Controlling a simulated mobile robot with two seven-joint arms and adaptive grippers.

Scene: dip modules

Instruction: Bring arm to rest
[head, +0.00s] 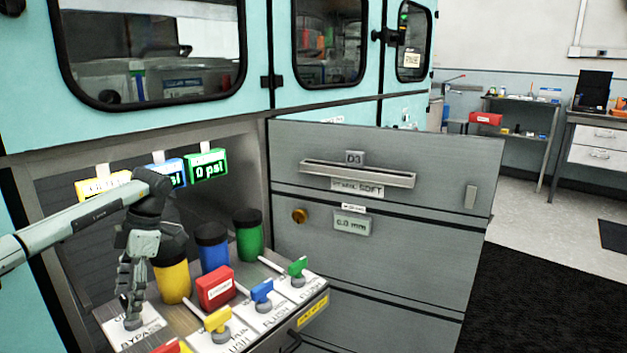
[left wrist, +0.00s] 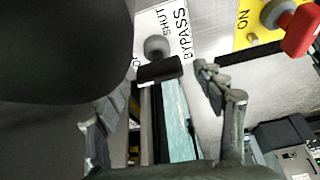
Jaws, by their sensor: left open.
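My left arm (head: 75,222) reaches in from the left over the valve panel. My left gripper (head: 130,308) points down at the white BYPASS plate (head: 148,333) at the panel's left end and hides the valve there. In the left wrist view my left gripper (left wrist: 155,92) has its fingers apart. A black valve handle (left wrist: 160,69) on a grey knob shows between and beyond them, beside the words SHUT and BYPASS. I cannot tell whether a finger touches it. A large dark shape covers the upper left of that view. My right gripper is not in view.
Yellow (head: 172,281), blue (head: 212,248) and green (head: 248,236) canisters stand behind the panel. Yellow (head: 218,319), blue (head: 262,292) and green (head: 297,267) valve handles and a red box (head: 215,288) are to the right. A grey drawer unit (head: 400,245) stands beyond.

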